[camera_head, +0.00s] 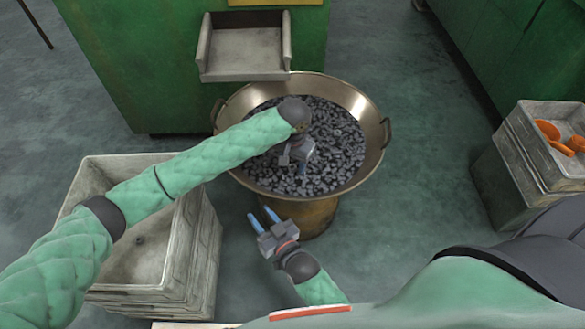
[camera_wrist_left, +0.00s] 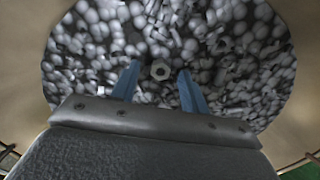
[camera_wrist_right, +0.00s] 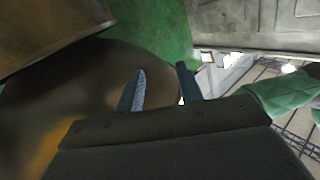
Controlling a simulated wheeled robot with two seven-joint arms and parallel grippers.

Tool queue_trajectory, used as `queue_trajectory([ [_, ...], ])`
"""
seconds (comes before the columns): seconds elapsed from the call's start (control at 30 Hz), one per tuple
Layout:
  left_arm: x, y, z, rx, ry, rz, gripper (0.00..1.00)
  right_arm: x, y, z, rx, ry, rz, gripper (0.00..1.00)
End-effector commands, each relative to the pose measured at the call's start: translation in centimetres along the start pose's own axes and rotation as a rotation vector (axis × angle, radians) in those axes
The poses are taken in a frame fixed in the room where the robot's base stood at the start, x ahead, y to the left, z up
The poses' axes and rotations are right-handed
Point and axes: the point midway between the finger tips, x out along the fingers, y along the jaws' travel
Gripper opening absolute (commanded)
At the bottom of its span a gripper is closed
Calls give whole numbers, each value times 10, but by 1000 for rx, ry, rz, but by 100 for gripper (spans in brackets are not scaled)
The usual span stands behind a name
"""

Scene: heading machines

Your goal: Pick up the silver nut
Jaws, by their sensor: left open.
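A silver nut (camera_wrist_left: 160,70), hexagonal with a dark hole, shows in the left wrist view among the heaped small metal parts. It lies between the two blue fingertips of my left gripper (camera_wrist_left: 158,80), nearer the left finger. The left gripper is open; I cannot tell how far above the nut it is. In the head view my left gripper (camera_head: 296,160) is over the bowl and hides the nut. My right gripper (camera_head: 263,217) is in front of the bowl, outside it, with its fingers apart and nothing between them. Its fingers also show in the right wrist view (camera_wrist_right: 160,88).
The wide metal bowl (camera_head: 362,100) with two handles stands on a brown round base (camera_head: 310,216). A grey chute (camera_head: 243,75) on a green machine (camera_head: 120,60) overhangs its back. Stacked pale crates (camera_head: 205,255) stand at left. A crate (camera_head: 535,150) with orange scoops (camera_head: 553,135) stands at right.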

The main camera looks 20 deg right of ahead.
Motion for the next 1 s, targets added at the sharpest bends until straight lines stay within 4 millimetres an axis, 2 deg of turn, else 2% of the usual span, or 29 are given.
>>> queue_trajectory([
  [0.3,2,0,0,0,0,0,43,1,0,-4,-1,13,-1,36],
  [0.5,2,0,0,0,0,0,4,1,-1,-4,-1,13,-1,36],
  [0.53,2,0,0,0,0,0,0,1,-1,-4,0,13,-1,36],
  [0.87,0,0,0,0,0,0,0,1,-1,-4,0,9,-1,36],
  [1.0,-6,0,0,0,0,0,0,0,0,3,2,-18,0,36],
])
